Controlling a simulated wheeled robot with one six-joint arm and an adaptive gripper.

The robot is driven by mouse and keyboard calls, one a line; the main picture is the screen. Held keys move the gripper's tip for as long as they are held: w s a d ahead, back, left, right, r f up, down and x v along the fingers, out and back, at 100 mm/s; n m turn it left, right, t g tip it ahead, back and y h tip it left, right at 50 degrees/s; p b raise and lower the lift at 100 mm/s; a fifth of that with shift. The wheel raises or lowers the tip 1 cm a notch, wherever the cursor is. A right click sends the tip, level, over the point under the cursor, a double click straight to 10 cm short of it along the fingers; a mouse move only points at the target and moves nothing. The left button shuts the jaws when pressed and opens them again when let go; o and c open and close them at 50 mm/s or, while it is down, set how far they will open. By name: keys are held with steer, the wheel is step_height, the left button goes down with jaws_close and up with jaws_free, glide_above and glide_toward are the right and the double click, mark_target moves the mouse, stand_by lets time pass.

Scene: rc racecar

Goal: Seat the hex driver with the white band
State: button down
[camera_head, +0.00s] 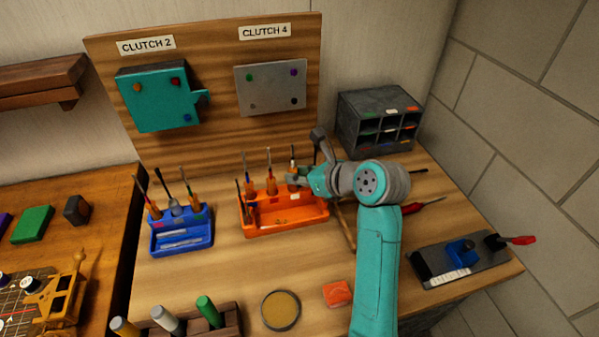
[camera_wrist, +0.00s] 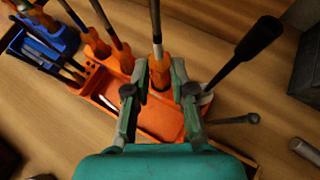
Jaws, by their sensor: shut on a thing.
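My gripper (camera_wrist: 160,92) is shut on an orange-handled driver (camera_wrist: 158,62) with a dark shaft pointing up and a pale band near the shaft's base. This looks like the hex driver with the white band. It is roughly upright over the right part of the orange rack (camera_wrist: 110,58); the fingers flank its handle. The handle's lower end is partly hidden, so I cannot tell how deep it sits. In the head view my gripper (camera_head: 300,179) is at the right part of the orange rack (camera_head: 262,229), and the driver's shaft (camera_head: 292,153) rises beside it.
Other orange-handled drivers (camera_head: 249,186) stand in the rack's left part. A black-handled tool (camera_wrist: 258,40) leans close on the right. A blue rack (camera_head: 182,241) stands left, a grey drawer unit (camera_head: 378,122) behind right. Bare tabletop (camera_head: 225,275) lies in front.

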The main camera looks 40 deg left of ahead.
steer(key=shift+f, duration=1)
steer(key=c, duration=0.9)
jaws_free()
steer(key=v, duration=1.2)
steer(key=shift+f, duration=0.1)
